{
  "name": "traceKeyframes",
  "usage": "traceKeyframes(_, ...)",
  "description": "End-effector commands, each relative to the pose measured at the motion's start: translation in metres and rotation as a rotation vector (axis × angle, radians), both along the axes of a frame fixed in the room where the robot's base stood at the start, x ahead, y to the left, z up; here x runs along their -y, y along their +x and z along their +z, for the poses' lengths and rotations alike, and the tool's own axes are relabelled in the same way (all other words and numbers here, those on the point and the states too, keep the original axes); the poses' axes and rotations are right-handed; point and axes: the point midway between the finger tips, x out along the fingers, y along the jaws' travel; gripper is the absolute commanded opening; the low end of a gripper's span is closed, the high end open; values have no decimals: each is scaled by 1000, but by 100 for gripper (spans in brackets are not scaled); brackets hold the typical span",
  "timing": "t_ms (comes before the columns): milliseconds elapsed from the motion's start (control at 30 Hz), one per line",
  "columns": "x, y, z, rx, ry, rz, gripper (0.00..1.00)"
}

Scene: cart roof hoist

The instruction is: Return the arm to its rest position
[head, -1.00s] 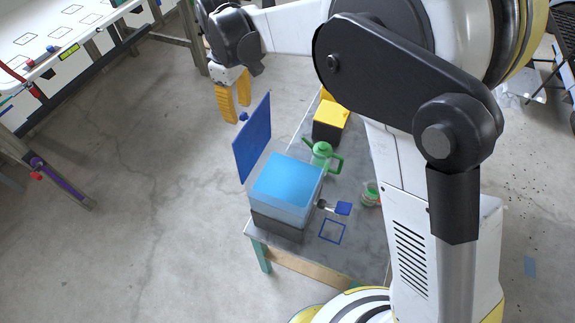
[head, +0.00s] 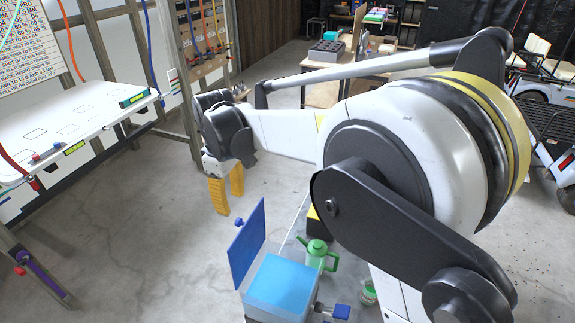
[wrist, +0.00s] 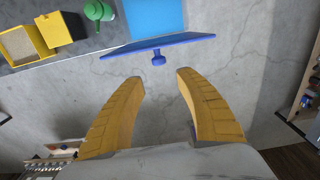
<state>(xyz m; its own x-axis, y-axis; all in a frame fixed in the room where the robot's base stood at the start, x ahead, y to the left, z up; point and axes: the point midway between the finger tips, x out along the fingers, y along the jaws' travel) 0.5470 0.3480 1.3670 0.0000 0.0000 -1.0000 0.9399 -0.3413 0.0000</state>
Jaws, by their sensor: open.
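My gripper (head: 227,196) hangs at the end of my arm with its two yellow fingers pointing down and apart. It is open and empty, over the bare floor to the left of the low table. The wrist view also shows my gripper (wrist: 158,80), with nothing between the fingers. Beyond the fingertips is a blue panel with a knob (wrist: 170,44), apart from them. In the head view the blue panel (head: 246,243) stands upright at the left side of a light-blue-topped box (head: 283,284).
A green watering can (head: 318,255) stands behind the box. In the wrist view a black and yellow box (wrist: 62,28) sits on the grey table (wrist: 20,84). A white workbench (head: 70,125) is at the left. Concrete floor (head: 160,220) around my gripper is clear.

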Motion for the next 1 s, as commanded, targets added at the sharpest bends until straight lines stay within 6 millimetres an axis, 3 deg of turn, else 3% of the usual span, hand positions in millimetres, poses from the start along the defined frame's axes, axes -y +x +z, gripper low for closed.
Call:
traceKeyframes(167, 17, -1, -6, 17, 12, -43, 41)
traceKeyframes(267, 52, -4, -16, 55, 37, -136, 41)
traceKeyframes(467, 152, -32, -53, 175, 118, -418, 41)
traceKeyframes(667, 240, -83, -112, 302, 206, -704, 41)
traceKeyframes(800, 290, -125, -170, 393, 270, -895, 41)
traceKeyframes(1000, 334, -169, -242, 497, 345, -1100, 41)
